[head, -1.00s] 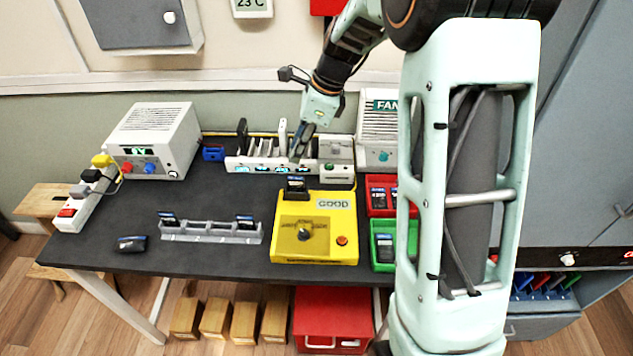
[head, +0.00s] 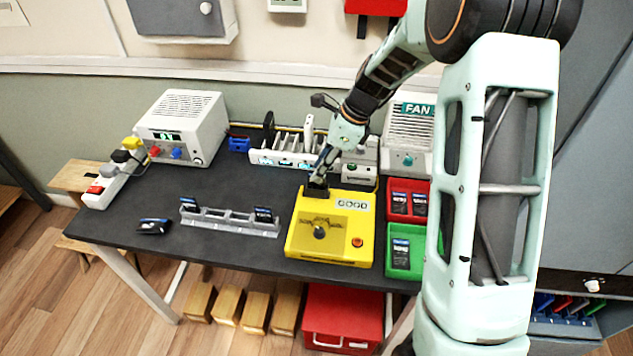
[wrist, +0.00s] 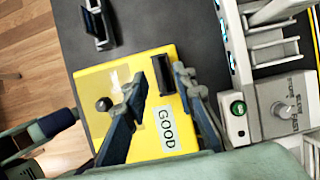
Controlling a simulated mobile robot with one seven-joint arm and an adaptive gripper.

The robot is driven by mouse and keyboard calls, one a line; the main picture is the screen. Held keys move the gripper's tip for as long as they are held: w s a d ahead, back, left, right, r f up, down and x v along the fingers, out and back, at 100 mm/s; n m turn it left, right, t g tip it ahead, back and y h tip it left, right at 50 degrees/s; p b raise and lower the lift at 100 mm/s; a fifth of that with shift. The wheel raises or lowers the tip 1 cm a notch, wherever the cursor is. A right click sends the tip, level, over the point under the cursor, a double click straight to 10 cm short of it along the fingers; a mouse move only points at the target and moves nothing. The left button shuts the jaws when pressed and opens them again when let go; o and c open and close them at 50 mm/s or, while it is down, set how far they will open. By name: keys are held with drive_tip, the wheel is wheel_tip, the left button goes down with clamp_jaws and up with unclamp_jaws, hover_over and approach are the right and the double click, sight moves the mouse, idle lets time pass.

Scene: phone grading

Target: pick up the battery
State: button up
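A dark battery stands in the black holder (head: 316,192) at the back of the yellow tester (head: 302,240), mostly hidden by my gripper in the head view. My gripper (head: 319,178) is right at that holder. In the wrist view, the two blue-grey fingers of my gripper (wrist: 165,90) are spread apart, with the black holder (wrist: 182,74) showing between and just beyond them. I cannot tell whether they touch the battery.
The white charger (head: 283,158) stands behind the tester. Right of it are a red bin (head: 409,184) and a green bin (head: 391,231) holding batteries. A power supply (head: 185,125) and power strip (head: 107,188) are at left.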

drive_tip(key=shift+x, duration=1.55)
drive_tip(key=shift+d, duration=0.1)
drive_tip(key=shift+c, duration=0.5)
clamp_jaws()
drive_tip(key=shift+r, duration=0.1)
drive_tip(key=shift+w+r, duration=0.1)
drive_tip(key=shift+r, duration=0.5)
drive_tip(key=s+d+r+b, duration=0.1)
drive_tip(key=s+r, duration=1)
drive_tip(key=s, duration=0.3)
drive_tip(key=shift+d+r, duration=0.3)
drive_tip(key=shift+d, duration=0.1)
